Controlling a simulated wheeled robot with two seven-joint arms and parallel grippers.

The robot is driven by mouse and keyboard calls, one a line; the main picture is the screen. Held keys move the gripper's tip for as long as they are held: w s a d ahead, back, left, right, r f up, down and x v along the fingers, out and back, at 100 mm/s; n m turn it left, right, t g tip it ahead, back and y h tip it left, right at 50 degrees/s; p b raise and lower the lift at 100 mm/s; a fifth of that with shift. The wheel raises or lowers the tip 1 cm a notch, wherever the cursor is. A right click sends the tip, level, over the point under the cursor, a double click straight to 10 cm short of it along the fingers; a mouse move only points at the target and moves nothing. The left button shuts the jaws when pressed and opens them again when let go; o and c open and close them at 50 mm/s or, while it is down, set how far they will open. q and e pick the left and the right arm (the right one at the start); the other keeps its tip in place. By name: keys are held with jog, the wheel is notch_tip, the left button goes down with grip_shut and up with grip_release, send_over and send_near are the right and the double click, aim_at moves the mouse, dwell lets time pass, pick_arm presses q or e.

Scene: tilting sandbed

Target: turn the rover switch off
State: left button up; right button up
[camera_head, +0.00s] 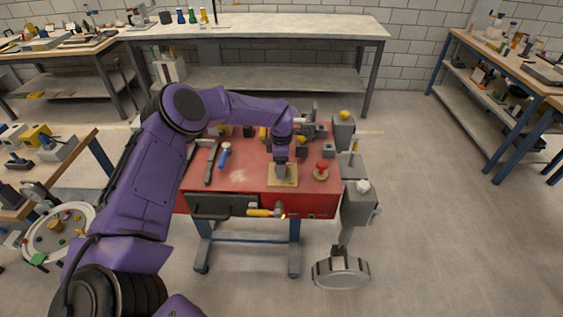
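My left arm comes in from the left over a red bench (235,178). My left gripper (281,167) points down at a small wooden plate (288,182) near the bench's front right. A dark grey piece stands at the plate, partly merged with the gripper. I cannot tell whether the fingers touch it or how far they are apart. No rover or rover switch can be clearly made out; the plate may carry the switch. My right gripper is not in view.
A red knob (322,166) stands just right of the plate. A blue-handled tool (225,154) and a long dark bar (211,163) lie to the left. Grey machine parts (359,205) stand along the bench's right side. Open floor lies further right.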

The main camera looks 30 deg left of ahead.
pick_arm(q)
jog(key=shift+s, duration=0.1)
jog(key=c, duration=1)
jog(key=shift+c, duration=0.2)
